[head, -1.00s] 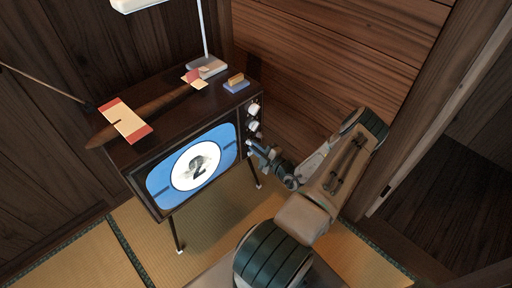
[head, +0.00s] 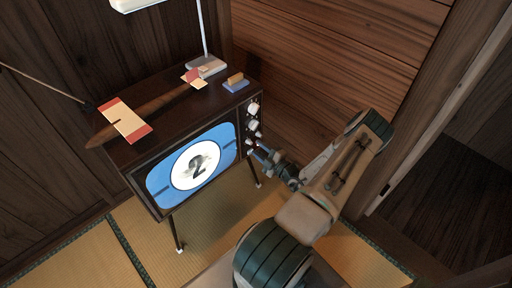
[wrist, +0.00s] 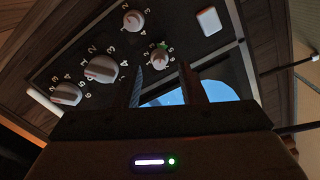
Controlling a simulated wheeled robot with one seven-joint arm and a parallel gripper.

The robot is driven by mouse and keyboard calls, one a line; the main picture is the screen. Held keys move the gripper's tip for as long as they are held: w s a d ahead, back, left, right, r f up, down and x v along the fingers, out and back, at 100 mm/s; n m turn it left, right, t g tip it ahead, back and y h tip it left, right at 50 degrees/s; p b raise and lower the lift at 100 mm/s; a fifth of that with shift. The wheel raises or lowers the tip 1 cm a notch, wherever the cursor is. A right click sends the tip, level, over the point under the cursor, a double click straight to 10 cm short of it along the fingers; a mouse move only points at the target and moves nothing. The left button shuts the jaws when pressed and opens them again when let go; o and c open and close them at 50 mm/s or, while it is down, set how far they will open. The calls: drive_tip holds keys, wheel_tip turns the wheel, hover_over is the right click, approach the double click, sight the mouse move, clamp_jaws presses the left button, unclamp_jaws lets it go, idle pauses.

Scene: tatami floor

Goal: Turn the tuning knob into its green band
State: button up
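The television (head: 150,175) stands with its control panel (head: 243,118) on the right of its screen. In the wrist view a small pale knob (wrist: 157,61) has a ring of numbers and a small green mark at its upper side; I take it for the tuning knob. Its pointer direction is too small to tell. My gripper (wrist: 160,66) has its two dark fingers apart, one on each side of this knob in the picture. I cannot tell whether they touch it. In the head view my gripper (head: 255,150) is by the lower part of the panel.
Other knobs are a large one (wrist: 101,69), one at the left (wrist: 66,93) and one at the top (wrist: 133,20). A white button (wrist: 209,21) is nearby.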

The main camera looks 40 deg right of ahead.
drive_tip(key=s, duration=1.1)
drive_tip(key=shift+s+d+p, duration=0.25)
drive_tip(key=shift+d+p, duration=0.1)
drive_tip(key=shift+d, duration=0.1)
